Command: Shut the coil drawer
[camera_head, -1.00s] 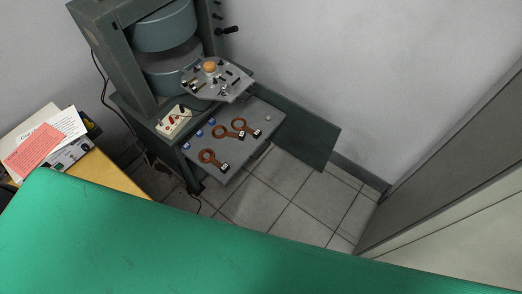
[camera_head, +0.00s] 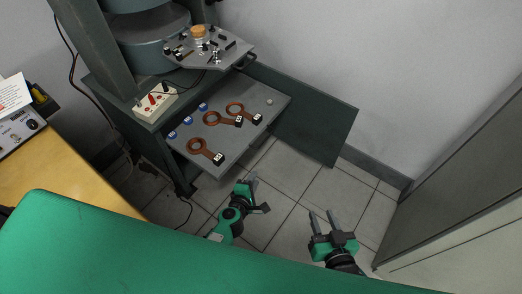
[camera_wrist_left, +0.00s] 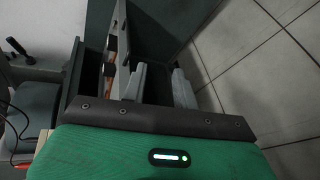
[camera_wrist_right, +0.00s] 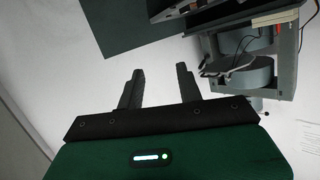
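The coil drawer (camera_head: 232,147) is a flat grey tray, pulled out of the dark cabinet under the big magnet. Several copper ring coils lie on it, with blue pieces along its left edge. In the left wrist view the drawer (camera_wrist_left: 122,62) is seen steeply, close beside the fingers. My left gripper (camera_head: 248,184) is open and empty, just off the drawer's near right edge; I cannot tell whether it touches. My right gripper (camera_head: 323,217) is open and empty, farther right above the floor. Its spread fingers also show in the right wrist view (camera_wrist_right: 159,86).
A grey plate with small parts (camera_head: 207,52) juts out above the drawer. A dark panel (camera_head: 310,115) stands open right of it. A white socket box (camera_head: 155,103) lies left. The green surface (camera_head: 100,250) and wooden table (camera_head: 75,180) are in front. Tiled floor is clear between.

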